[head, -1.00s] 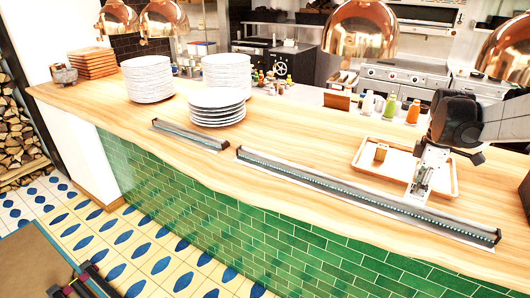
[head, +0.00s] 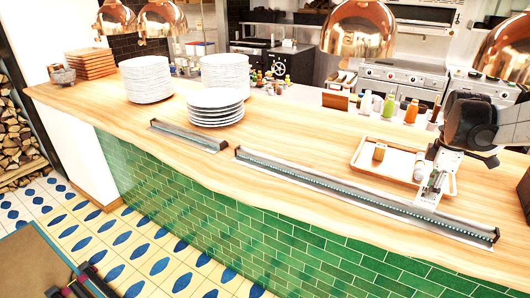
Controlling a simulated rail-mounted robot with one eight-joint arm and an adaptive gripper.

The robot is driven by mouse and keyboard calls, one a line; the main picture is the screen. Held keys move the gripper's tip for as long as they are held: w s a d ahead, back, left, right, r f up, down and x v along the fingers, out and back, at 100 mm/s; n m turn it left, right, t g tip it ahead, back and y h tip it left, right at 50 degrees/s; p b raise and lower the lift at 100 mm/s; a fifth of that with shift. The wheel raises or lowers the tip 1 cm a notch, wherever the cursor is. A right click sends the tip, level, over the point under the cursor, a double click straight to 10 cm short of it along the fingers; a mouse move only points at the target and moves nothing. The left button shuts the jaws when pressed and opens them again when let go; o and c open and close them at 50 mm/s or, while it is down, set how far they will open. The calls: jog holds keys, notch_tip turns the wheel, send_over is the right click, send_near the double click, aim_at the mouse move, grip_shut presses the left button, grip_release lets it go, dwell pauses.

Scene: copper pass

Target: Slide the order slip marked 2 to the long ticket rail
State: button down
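The long ticket rail (head: 350,195) is a dark strip on a metallic base, lying along the front of the wooden counter from the middle to the right. My gripper (head: 428,193) points down at the right, over the front right part of a tray and close behind the long rail. Its fingers are small and I cannot tell whether they are open or shut. A small pale piece (head: 419,167) shows beside the gripper, and I cannot tell what it is. I can make out no order slip and no number 2; the gripper may hide it.
The wooden-rimmed tray (head: 367,167) holds a small wooden block (head: 379,152). A shorter rail (head: 188,135) lies to the left, in front of stacked white plates (head: 216,107). Bottles (head: 388,106) stand behind the tray. Copper lamps (head: 358,30) hang above. The counter's left front is clear.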

jog(key=shift+s+d, duration=0.5)
jog(key=shift+d, duration=0.3)
jog(key=shift+s+d, duration=0.45)
jog(key=shift+d, duration=0.35)
jog(key=shift+s+d, duration=0.1)
jog(key=shift+s+d, duration=0.4)
jog(key=shift+d, duration=0.25)
jog(key=shift+s+d, duration=0.4)
jog(key=shift+d, duration=0.3)
jog(key=shift+s+d, duration=0.4)
jog(key=shift+d, duration=0.25)
jog(key=c, duration=1.3)
grip_release()
jog(key=shift+r, duration=0.15)
